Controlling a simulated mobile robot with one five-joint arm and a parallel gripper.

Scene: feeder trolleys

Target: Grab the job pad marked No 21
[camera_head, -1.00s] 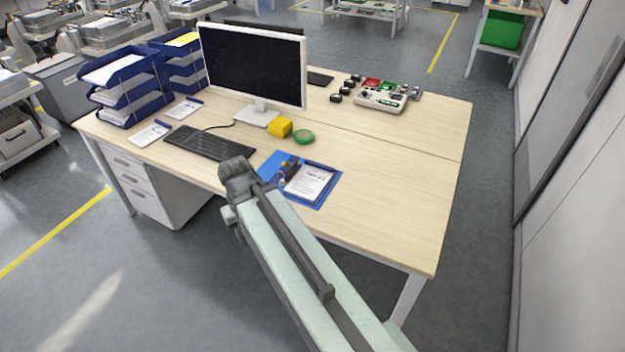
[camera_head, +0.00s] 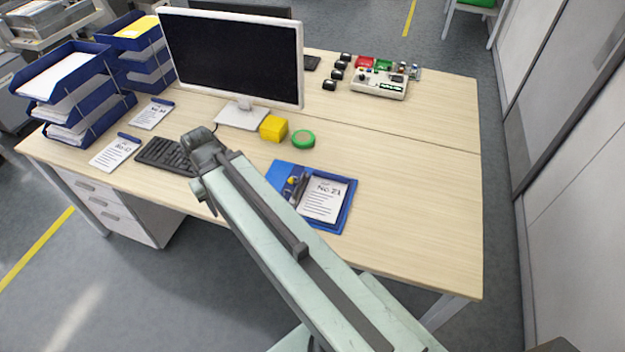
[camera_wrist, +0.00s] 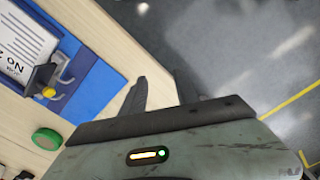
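The job pad marked No 21 (camera_head: 324,198) is a white sheet on a dark blue backing, lying on a blue tray or mat (camera_head: 280,172) near the front edge of the desk. Beside its left edge is a dark clip-like part with a yellow knob (camera_head: 292,181). In the wrist view, part of the pad (camera_wrist: 25,40) shows at the top left, cut off by the frame. My gripper (camera_wrist: 160,82) is open and empty over the desk's edge, with the pad off to its left. My arm hides the gripper in the head view.
Two other pads, (camera_head: 116,150) and (camera_head: 152,114), lie at the left near the blue letter trays (camera_head: 75,95). A keyboard (camera_head: 165,154), monitor (camera_head: 232,55), yellow block (camera_head: 273,128) and green disc (camera_head: 303,139) stand behind my arm. The desk's right side (camera_head: 420,200) is clear.

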